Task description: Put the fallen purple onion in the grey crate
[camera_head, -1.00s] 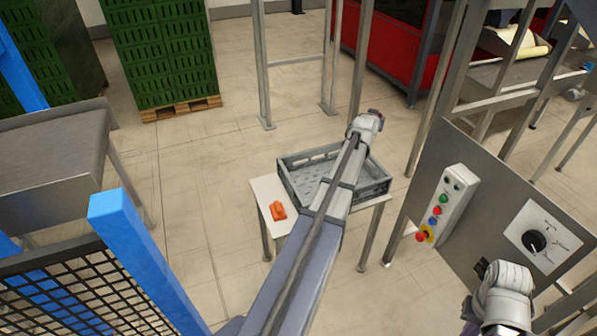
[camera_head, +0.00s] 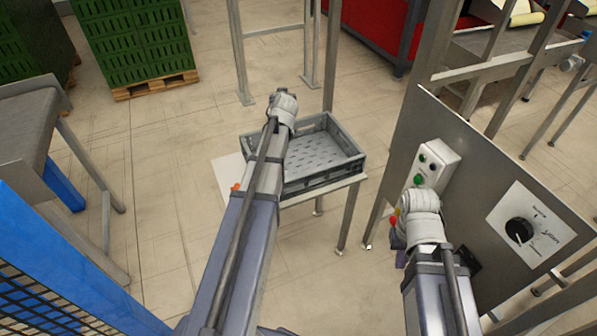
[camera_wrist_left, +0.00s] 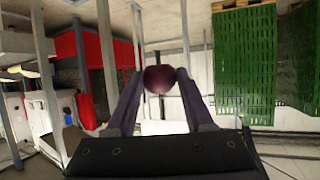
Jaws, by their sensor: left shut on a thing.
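The purple onion (camera_wrist_left: 158,78) is between the two fingers of my left gripper (camera_wrist_left: 157,88) in the left wrist view, held clear of the floor. In the head view my left wrist is at the crate's back left corner and hides its fingers and the onion. The grey crate (camera_head: 345,168) stands on a small table, open at the top, and the part of its inside that I see is empty. My right gripper (camera_head: 398,244) is low beside the control panel, right of the crate; its fingers are too unclear to judge.
The small table (camera_head: 226,172) has an orange item (camera_head: 236,187) left of the crate, mostly behind my left arm. A control panel (camera_head: 455,165) with buttons and a knob stands at the right. A metal frame post (camera_head: 238,60) rises behind the crate. Open floor lies at the left.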

